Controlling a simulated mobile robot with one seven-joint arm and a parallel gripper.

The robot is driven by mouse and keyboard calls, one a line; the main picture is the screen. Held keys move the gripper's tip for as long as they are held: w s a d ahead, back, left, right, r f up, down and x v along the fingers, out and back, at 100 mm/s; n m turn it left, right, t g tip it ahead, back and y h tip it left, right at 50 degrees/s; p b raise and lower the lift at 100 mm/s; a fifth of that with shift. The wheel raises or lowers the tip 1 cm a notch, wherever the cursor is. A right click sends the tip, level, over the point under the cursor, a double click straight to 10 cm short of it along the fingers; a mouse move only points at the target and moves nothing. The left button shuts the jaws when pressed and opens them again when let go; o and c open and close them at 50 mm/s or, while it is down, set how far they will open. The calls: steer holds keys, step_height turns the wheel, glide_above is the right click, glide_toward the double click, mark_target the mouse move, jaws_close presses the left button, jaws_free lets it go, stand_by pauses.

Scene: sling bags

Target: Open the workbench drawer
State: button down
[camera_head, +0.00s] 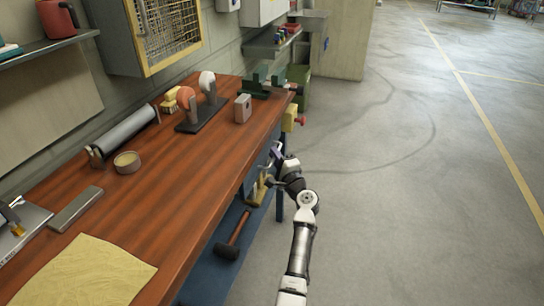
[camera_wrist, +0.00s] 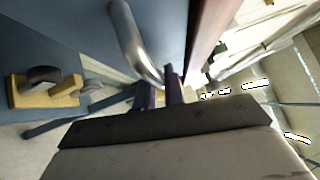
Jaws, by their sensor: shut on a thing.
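The workbench (camera_head: 170,200) has a reddish wood top and a blue body, running along the left in the head view. My gripper (camera_head: 275,160) is at its right-hand side, just below the tabletop edge. In the wrist view a curved metal bar handle (camera_wrist: 128,30) stands off a blue front (camera_wrist: 165,20), the drawer face. My gripper (camera_wrist: 160,92) has its dark fingers closed on the near end of this handle. The contact itself is partly hidden by the fingers. How far the drawer is out I cannot tell from these views.
A mallet (camera_head: 232,235) and a yellowish tool (camera_head: 258,195) are on the bench's side below the top; the tool also shows in the wrist view (camera_wrist: 45,90). A vise (camera_head: 270,82) and grinder (camera_head: 200,105) stand on top. The floor (camera_head: 420,200) to the right is clear.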

steer(key=s+d+b, duration=0.2)
steer(key=s+d, duration=0.1)
steer(key=d, duration=0.7)
steer(key=s+d+b, duration=0.3)
steer(key=d, duration=0.7)
steer(key=shift+s, duration=0.25)
steer(key=shift+a, duration=0.1)
steer(key=c, duration=1.5)
jaws_free()
steer(key=b+v, duration=0.1)
steer(key=v, duration=1.2)
steer(key=shift+s+d+b, duration=0.2)
steer(key=shift+s+b, duration=0.1)
steer(key=shift+b, duration=0.1)
steer(key=shift+f, duration=0.1)
